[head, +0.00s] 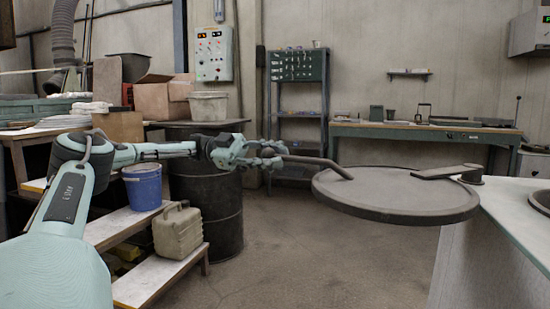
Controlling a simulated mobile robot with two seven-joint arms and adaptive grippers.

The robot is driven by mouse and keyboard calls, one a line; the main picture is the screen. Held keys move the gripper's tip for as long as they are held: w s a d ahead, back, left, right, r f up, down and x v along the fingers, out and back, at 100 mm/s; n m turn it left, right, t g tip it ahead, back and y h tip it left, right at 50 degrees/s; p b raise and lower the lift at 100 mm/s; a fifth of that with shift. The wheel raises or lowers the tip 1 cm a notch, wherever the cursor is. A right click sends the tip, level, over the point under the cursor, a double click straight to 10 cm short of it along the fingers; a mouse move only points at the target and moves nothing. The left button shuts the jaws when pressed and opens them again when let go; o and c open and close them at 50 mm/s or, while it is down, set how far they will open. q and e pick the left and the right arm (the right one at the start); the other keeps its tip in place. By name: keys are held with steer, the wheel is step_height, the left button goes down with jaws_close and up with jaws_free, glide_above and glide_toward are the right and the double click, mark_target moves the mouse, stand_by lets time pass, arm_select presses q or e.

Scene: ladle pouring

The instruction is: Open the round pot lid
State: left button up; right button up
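The round pot lid (395,198) is a flat dark grey disc at right of centre, level and out over the floor. A pivot arm (447,173) joins it to the light-topped pot housing (505,197) at the right edge. Part of a dark round opening (541,200) shows in the housing top, uncovered by the lid. A bent dark bar handle (318,162) runs left from the lid. My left gripper (279,156) is at the handle's left end, with its fingers closed around it. My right gripper is out of view.
A blue bucket (143,187) and beige canister (178,231) stand on wooden steps at left. A dark drum (207,205) is behind them. A green workbench (425,132) and a shelf rack (297,105) stand at the back. The floor (310,255) below the lid is clear.

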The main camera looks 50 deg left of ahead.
arm_select(q)
steer(key=o, duration=0.4)
steer(key=shift+f, duration=0.1)
step_height(320, 180, up, 10)
steer(key=shift+r, duration=0.1)
stand_by(0.4)
stand_by(0.5)
